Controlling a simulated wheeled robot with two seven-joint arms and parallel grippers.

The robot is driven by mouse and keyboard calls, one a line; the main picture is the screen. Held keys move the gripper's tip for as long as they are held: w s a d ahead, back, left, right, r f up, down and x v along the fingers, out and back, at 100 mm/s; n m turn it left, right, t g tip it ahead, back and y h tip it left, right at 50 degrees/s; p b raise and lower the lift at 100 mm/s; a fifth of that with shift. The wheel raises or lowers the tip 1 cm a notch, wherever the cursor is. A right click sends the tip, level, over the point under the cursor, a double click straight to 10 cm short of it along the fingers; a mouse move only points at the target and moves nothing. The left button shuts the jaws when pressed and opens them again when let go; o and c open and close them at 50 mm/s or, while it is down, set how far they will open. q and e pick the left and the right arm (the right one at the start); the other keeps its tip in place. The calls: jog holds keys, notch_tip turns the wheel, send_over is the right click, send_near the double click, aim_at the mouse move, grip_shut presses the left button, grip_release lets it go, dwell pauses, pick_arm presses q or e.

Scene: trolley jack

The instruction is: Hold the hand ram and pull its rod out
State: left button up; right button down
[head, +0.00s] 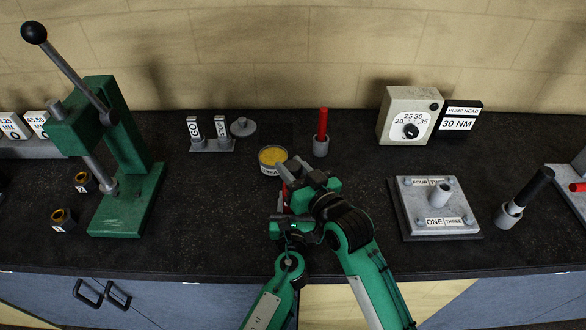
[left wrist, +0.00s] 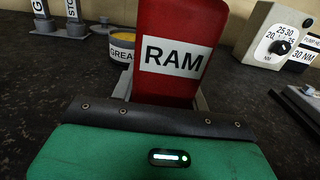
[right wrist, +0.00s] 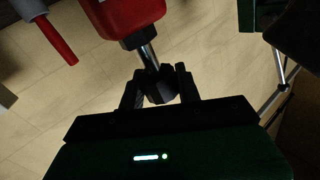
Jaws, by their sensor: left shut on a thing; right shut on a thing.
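The hand ram (left wrist: 175,55) is a red body with a white RAM label. In the left wrist view my left gripper (left wrist: 163,92) is shut on this body, with a finger at each side. In the right wrist view the ram's silver rod (right wrist: 149,57) shows between the red body and a dark end piece (right wrist: 160,88). My right gripper (right wrist: 159,84) is shut on that end piece. In the head view the right gripper (head: 306,173) hides most of the ram, and only slivers of red show. The left gripper there is mostly covered.
A yellow grease tin (head: 272,161) stands just behind the grippers. A red-handled tool in a grey holder (head: 320,146) is behind right. A green press (head: 122,160) stands left, a grey plate fixture (head: 436,207) right.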

pick_arm(q)
jog(key=shift+f, duration=0.25)
pick_arm(e)
notch_tip(320, 180, up, 9)
jog(key=shift+r, duration=0.2)
jog(key=c, duration=1)
grip_release()
pick_arm(q)
jog(key=shift+s, duration=0.1)
pick_arm(e)
jog(key=shift+f, duration=0.1)
jog(key=shift+s+d, duration=0.1)
jog(key=shift+s, duration=0.05)
pick_arm(q)
jog(key=shift+r, duration=0.1)
pick_arm(e)
jog(key=v, duration=1.2)
jog(key=shift+f, duration=0.15)
pick_arm(q)
jog(key=o, duration=1.5)
